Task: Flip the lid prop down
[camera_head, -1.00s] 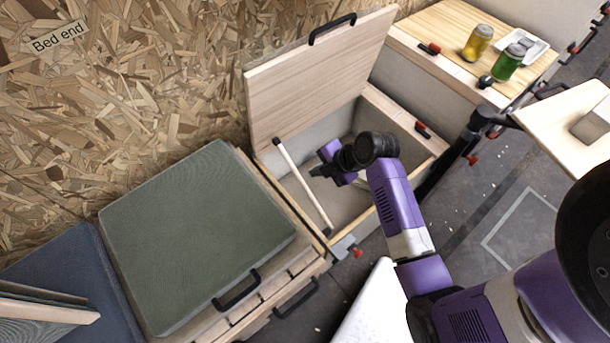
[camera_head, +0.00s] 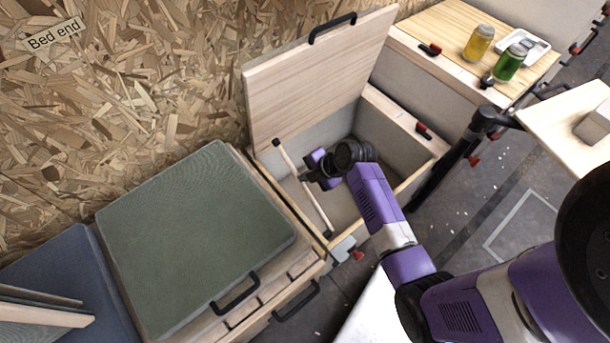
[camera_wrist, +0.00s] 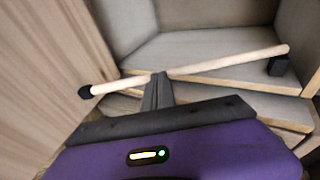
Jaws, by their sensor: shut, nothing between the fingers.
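The lid prop (camera_head: 302,187) is a pale wooden rod with black ends. In the head view it slants from near the raised lid down to the box's front edge. The lid (camera_head: 318,78) stands open against the wall, with a black handle on its top edge. My gripper (camera_head: 306,176) is inside the box opening, close beside the prop. In the wrist view my gripper's closed fingertips (camera_wrist: 158,80) meet the middle of the prop (camera_wrist: 220,62) in the picture, with nothing between them. I cannot tell whether they touch it.
The open box (camera_head: 372,140) has pale walls around my wrist. A green cushion (camera_head: 200,235) lies to the left. A wooden counter (camera_head: 447,22) with a yellow can (camera_head: 478,42) and a green can (camera_head: 509,62) is at right. A grey latch block (camera_head: 343,250) sits at the box front.

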